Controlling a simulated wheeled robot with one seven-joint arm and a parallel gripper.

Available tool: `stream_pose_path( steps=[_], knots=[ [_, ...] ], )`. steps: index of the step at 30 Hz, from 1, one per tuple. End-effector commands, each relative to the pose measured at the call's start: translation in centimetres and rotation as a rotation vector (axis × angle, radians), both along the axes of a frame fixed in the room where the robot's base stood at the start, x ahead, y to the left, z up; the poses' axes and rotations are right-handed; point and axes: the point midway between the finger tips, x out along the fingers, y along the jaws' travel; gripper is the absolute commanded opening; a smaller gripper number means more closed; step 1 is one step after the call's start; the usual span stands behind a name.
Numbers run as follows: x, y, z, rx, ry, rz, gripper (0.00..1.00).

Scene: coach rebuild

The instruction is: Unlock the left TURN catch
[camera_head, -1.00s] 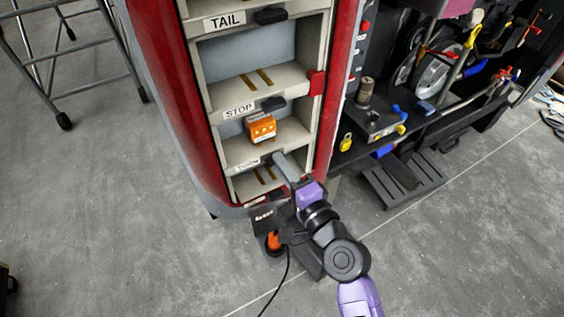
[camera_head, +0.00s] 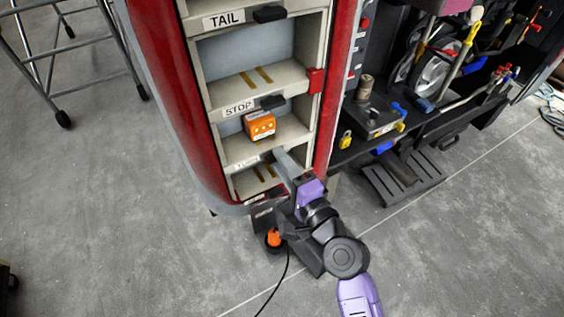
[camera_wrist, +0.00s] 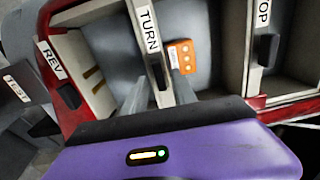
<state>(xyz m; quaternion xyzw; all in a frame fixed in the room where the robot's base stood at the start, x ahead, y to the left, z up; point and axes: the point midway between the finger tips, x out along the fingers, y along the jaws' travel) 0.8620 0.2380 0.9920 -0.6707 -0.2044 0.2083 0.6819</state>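The TURN label (camera_wrist: 149,28) is on a pale shelf edge in the wrist view. The black TURN catch (camera_wrist: 160,76) sits on that same edge, below the label in the picture. My gripper (camera_wrist: 158,92) is open, with one grey finger on each side of the edge at the catch. I cannot tell whether the fingers touch it. In the head view my gripper (camera_head: 286,163) is at the right end of the TURN shelf edge (camera_head: 246,163) and hides the catch.
An orange box (camera_head: 260,125) stands in the compartment above the TURN edge; it also shows in the wrist view (camera_wrist: 181,55). STOP (camera_head: 273,102), TAIL (camera_head: 270,14) and REV (camera_wrist: 69,96) catches are nearby. A red side frame (camera_head: 325,140) borders the shelves. A black cable lies on the floor.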

Motion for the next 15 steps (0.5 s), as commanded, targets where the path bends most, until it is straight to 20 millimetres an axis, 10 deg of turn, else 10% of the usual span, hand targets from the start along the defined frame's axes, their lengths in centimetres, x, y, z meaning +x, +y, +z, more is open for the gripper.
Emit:
stream_pose_path(
  steps=[15],
  knots=[
    [-3.6, -2.4, -0.3, 0.0, 0.0, -0.001, 0.34]
  ],
)
